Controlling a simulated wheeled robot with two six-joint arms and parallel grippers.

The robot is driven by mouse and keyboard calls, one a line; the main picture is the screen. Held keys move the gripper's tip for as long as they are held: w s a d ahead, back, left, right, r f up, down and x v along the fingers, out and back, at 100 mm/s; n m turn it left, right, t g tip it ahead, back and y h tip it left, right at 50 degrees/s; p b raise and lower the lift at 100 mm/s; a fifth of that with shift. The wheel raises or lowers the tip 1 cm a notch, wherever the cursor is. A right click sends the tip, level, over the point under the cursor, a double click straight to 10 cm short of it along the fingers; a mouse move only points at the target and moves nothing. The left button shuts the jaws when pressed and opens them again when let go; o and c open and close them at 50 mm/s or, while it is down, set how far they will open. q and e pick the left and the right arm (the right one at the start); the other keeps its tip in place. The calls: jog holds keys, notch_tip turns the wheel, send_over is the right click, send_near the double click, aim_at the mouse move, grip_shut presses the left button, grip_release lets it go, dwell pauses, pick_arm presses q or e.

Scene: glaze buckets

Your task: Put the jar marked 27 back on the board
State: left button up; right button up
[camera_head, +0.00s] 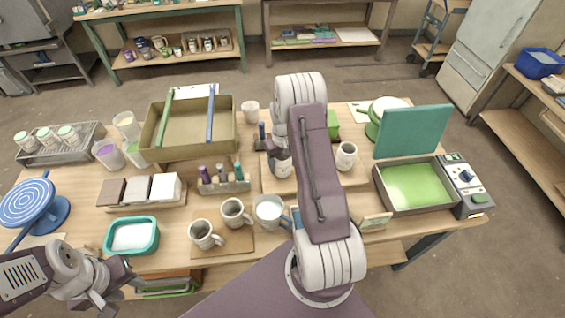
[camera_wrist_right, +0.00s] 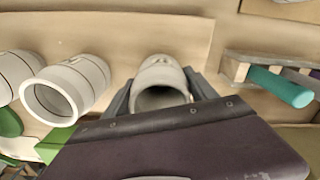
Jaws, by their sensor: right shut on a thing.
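My right gripper (camera_head: 272,146) is shut on a whitish jar (camera_head: 283,164) above the left part of a pale wooden board (camera_head: 275,184). In the right wrist view the jar (camera_wrist_right: 162,82) sits between the two fingers, with its open mouth facing the camera. Its number cannot be read, and I cannot tell whether it touches the board. Another white jar (camera_head: 347,155) stands on the right part of the board, and my right arm hides the middle. The right wrist view shows white jars at left, one nearer (camera_wrist_right: 66,88). My left gripper (camera_head: 108,285) is open and empty at the lower left.
A rack of small bottles (camera_head: 222,184) stands left of the board. Mugs (camera_head: 235,212) and a white-filled pitcher (camera_head: 269,209) stand in front. An olive bin (camera_head: 188,130) is behind left. A green-bottomed box (camera_head: 412,187) with a raised teal lid (camera_head: 411,131) is at right.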

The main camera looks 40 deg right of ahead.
aim_at(283, 159)
jog(key=shift+f, duration=0.1)
jog(key=o, duration=1.8)
jog(key=shift+c, duration=0.2)
notch_tip(283, 159, up, 12)
jog(key=shift+r+b, duration=0.2)
jog(key=shift+b, duration=0.45)
jog(key=s+a+n+t, duration=0.1)
jog(key=s+a+n, duration=0.1)
jog(key=s+a, duration=1.3)
jog(key=a, duration=0.4)
jog(key=shift+s+a, duration=0.2)
jog(key=shift+s, duration=0.1)
